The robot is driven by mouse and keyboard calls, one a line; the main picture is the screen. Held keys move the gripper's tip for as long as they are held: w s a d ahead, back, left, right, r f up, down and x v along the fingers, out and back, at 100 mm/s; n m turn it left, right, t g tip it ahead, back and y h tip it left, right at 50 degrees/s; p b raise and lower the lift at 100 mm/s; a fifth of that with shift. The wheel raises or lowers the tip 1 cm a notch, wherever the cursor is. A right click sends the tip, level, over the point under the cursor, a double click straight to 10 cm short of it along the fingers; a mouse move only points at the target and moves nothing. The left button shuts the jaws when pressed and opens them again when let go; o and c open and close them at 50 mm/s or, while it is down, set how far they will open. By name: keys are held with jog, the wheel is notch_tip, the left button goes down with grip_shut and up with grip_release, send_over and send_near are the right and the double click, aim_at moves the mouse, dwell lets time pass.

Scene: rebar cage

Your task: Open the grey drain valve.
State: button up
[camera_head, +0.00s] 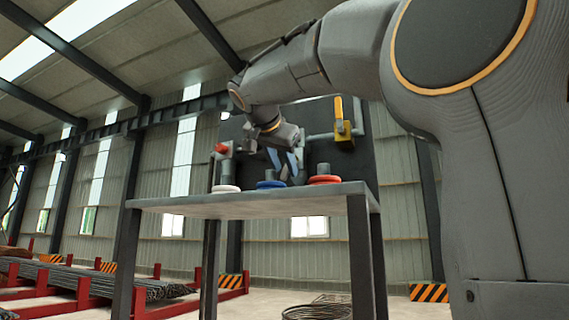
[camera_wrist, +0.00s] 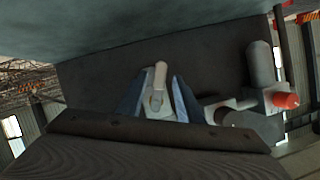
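A pale grey lever handle (camera_wrist: 158,90), which looks like the grey drain valve, shows in the middle of the wrist view, pointing up in the picture. My gripper (camera_wrist: 160,80) has its two bluish fingers on either side of this handle, with what look like small gaps to it. In the head view my gripper (camera_head: 283,160) is over the table, in front of the dark panel, with its fingers apart. I cannot make out the grey handle there; whether the fingers touch it is not clear.
The table (camera_head: 250,203) carries a white wheel (camera_head: 226,188), a blue wheel (camera_head: 271,184) and a red wheel (camera_head: 324,180). A yellow lever (camera_head: 341,117) is on the panel at right. A red-capped fitting (camera_head: 222,149) is at left; a red cap (camera_wrist: 286,101) shows right of my fingers.

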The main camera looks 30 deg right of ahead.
jog(key=shift+w+d+f, duration=0.15)
jog(key=shift+w+d, duration=0.1)
jog(key=shift+d, duration=0.05)
grip_shut()
jog(key=shift+s+d+n+g+h, duration=0.25)
jog(key=shift+n+g+h, duration=0.15)
jog(key=shift+n, duration=0.4)
jog(key=shift+s+d+n+g+h, duration=0.1)
jog(key=shift+s+n+g+h, duration=0.25)
jog(key=shift+n, duration=0.45)
jog(key=shift+w, duration=0.1)
grip_release()
jog(key=shift+f, duration=0.1)
